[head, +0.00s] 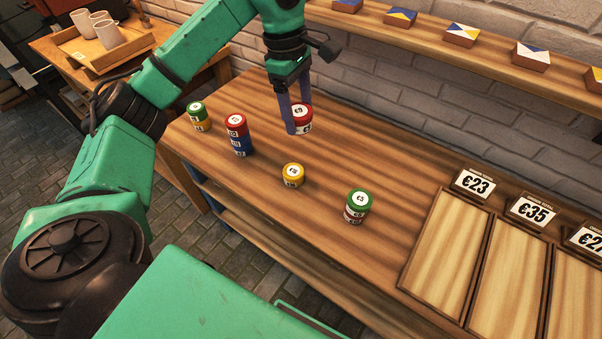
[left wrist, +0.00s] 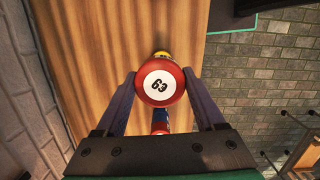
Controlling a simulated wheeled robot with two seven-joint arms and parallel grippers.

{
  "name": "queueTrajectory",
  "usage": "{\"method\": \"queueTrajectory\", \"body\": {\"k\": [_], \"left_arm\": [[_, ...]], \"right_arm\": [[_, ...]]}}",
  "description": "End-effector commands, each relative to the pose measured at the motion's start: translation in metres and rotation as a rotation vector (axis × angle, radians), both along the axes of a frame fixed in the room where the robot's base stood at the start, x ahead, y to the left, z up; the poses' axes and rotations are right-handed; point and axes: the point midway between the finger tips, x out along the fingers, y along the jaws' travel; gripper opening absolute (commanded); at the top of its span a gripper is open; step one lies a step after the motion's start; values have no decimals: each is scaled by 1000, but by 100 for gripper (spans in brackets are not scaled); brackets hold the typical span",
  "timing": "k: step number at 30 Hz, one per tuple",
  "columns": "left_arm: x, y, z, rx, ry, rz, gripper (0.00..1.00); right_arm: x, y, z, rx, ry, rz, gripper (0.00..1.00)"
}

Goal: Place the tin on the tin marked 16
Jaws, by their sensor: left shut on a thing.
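My left gripper (head: 293,118) is shut on a red tin (head: 302,112) with a white marked top, at the back of the table. The same tin fills the middle of the left wrist view (left wrist: 160,86), between the fingers. Other tins stand in front of it: a green-topped stack (head: 197,112) at the left, a red and blue stack (head: 238,137), a yellow tin (head: 293,173) and a green-topped stack (head: 357,202). Their marks are too small to read surely, so I cannot tell which is 16. My right gripper is not in view.
The wooden table (head: 250,200) has bare room between the stacks. Framed wooden trays (head: 447,240) with price cards (head: 474,184) lie at the right. A shelf with patterned blocks (head: 462,34) runs along the brick wall. A tray of cups (head: 107,35) stands at the back left.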

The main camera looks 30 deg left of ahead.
Motion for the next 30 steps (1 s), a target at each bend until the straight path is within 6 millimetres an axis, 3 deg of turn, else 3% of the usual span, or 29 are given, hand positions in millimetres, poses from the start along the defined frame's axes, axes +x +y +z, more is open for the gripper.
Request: {"method": "queueTrajectory", "body": {"k": [3, 6, 12, 19, 30], "left_arm": [[2, 6, 26, 0, -4, 213, 8], [2, 7, 26, 0, 0, 285, 8], [0, 7, -36, 2, 8, 290, 8], [0, 9, -102, 3, 6, 289, 8], [1, 9, -164, 2, 2, 288, 8]], "right_arm": [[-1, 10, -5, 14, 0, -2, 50], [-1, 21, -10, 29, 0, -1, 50], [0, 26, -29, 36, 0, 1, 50], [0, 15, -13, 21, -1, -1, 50], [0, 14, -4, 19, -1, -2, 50]]}}
